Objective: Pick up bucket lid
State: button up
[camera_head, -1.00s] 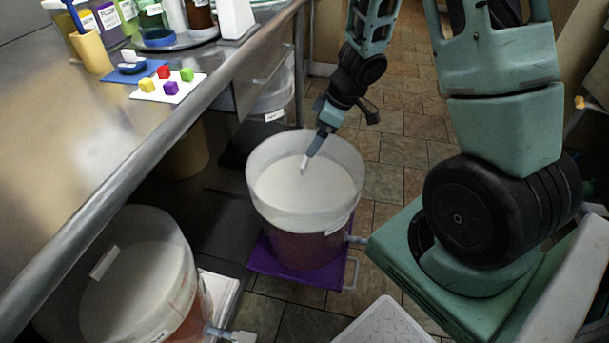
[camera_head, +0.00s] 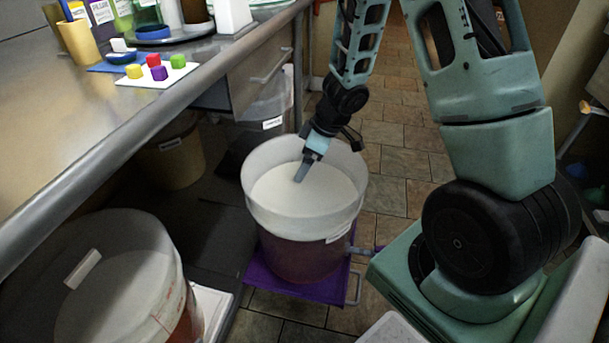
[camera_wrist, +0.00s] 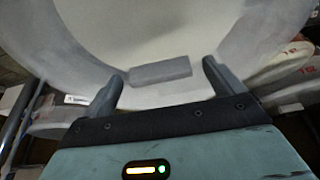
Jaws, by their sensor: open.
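A round pale lid (camera_head: 325,194) sits down inside the rim of the middle bucket (camera_head: 292,255), which holds reddish-brown contents. In the wrist view the lid (camera_wrist: 170,28) fills the top centre, and a short grey handle bar (camera_wrist: 160,71) stands on it. My gripper (camera_head: 301,172) is over this lid, inside the bucket's rim outline in the head view. In the wrist view my gripper (camera_wrist: 163,82) is open, with one finger on either side of the bar and visible gaps at both ends. The gripper hides the bar in the head view.
A second lidded bucket (camera_head: 165,310) with a pale handle bar (camera_head: 83,268) stands front left. The middle bucket rests on a purple stand (camera_head: 315,290). A metal-edged bench (camera_head: 140,125) overhangs on the left. Tiled floor (camera_head: 395,165) is clear behind and right.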

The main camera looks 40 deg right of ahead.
jog(key=c, duration=1.2)
jog(key=shift+r, duration=0.1)
jog(key=shift+c, duration=0.2)
jog(key=shift+r, duration=0.1)
